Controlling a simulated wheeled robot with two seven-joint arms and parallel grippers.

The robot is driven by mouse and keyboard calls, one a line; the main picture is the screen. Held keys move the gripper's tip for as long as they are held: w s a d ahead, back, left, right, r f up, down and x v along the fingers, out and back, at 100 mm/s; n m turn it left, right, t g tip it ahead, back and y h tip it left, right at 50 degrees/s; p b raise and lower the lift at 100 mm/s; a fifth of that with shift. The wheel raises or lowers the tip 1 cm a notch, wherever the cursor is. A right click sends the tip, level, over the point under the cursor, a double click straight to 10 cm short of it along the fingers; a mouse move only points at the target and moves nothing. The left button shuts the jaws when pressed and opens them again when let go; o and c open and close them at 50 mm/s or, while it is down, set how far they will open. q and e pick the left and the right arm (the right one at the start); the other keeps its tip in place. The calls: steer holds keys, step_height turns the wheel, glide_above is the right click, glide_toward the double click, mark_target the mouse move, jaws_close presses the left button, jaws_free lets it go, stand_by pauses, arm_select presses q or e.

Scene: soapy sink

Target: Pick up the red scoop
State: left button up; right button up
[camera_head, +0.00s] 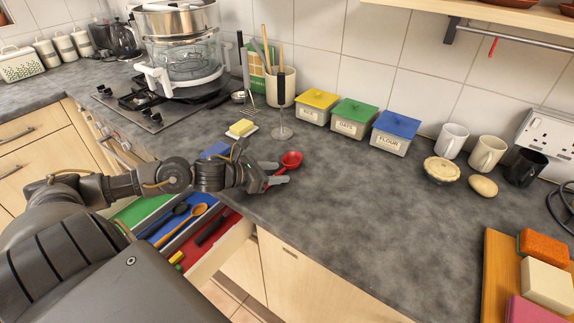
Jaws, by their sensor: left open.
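The red scoop (291,159) lies on the grey worktop near its front edge, with its round bowl facing up. My left gripper (279,172) is right at the scoop, on its near side, with its fingers open around the handle region. The handle is mostly hidden by the fingers; a bit of red shows beside them. I cannot tell whether the fingers touch it. My right gripper is not in view.
An open drawer (224,262) with wooden and dark utensils lies under my left arm. A butter dish (241,129) stands behind the gripper. The worktop right of the scoop is clear.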

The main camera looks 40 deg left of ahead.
arm_select(q)
steer(key=shift+c, duration=0.6)
jaws_close()
